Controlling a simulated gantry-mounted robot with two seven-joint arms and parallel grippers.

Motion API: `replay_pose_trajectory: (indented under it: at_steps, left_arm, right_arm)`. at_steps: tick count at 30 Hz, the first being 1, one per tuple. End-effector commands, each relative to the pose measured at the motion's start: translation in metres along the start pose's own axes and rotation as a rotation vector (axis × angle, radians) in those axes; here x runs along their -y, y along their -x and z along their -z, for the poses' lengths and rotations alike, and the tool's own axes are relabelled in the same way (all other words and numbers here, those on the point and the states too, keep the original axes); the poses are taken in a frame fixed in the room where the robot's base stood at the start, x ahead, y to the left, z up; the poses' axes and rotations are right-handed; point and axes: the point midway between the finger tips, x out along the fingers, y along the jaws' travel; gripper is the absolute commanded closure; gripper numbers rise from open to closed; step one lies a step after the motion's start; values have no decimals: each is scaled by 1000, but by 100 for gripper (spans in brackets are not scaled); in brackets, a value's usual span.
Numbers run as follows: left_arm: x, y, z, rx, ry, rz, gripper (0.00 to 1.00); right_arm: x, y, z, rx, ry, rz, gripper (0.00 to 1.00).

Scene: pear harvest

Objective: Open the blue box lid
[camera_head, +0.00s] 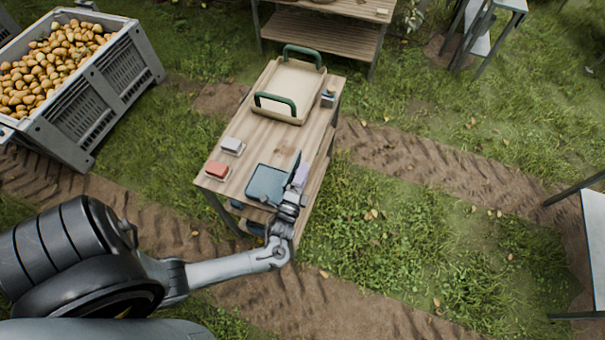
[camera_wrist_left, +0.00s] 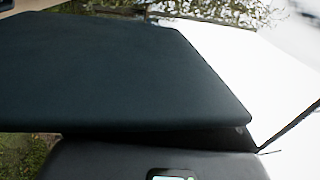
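The blue box (camera_head: 266,184) sits at the near end of the wooden table, its flat dark teal face showing. A thin dark upright piece (camera_head: 295,164) stands at its right edge; whether it is the raised lid or part of my gripper I cannot tell. My left gripper (camera_head: 291,196) is at the box's right side, very close to it. Its fingers are too small and covered to read, and contact is unclear. In the left wrist view a broad dark panel of the box (camera_wrist_left: 120,75) fills much of the frame, above a dark lower part. My right gripper is not in view.
On the wooden table (camera_head: 249,125) are a red block (camera_head: 216,170), a grey-white block (camera_head: 232,146), and a beige tray (camera_head: 290,88) with green handles. A grey crate of pears (camera_head: 105,80) stands at the upper left.

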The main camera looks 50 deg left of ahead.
Motion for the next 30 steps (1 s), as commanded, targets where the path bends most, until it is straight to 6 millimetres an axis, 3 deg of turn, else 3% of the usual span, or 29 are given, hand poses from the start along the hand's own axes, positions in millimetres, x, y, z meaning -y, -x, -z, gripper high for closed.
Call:
replay_pose_trajectory:
  at_steps: [11, 24, 30]
  left_arm:
    - [-2, 8, 0, -1, 0, -2, 43]
    - [-2, 79, 0, -1, 1, -3, 43]
    - [-1, 100, 0, 0, 1, -1, 43]
  right_arm:
    - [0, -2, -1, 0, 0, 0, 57]
    - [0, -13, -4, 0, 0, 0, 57]
    - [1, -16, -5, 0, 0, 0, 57]
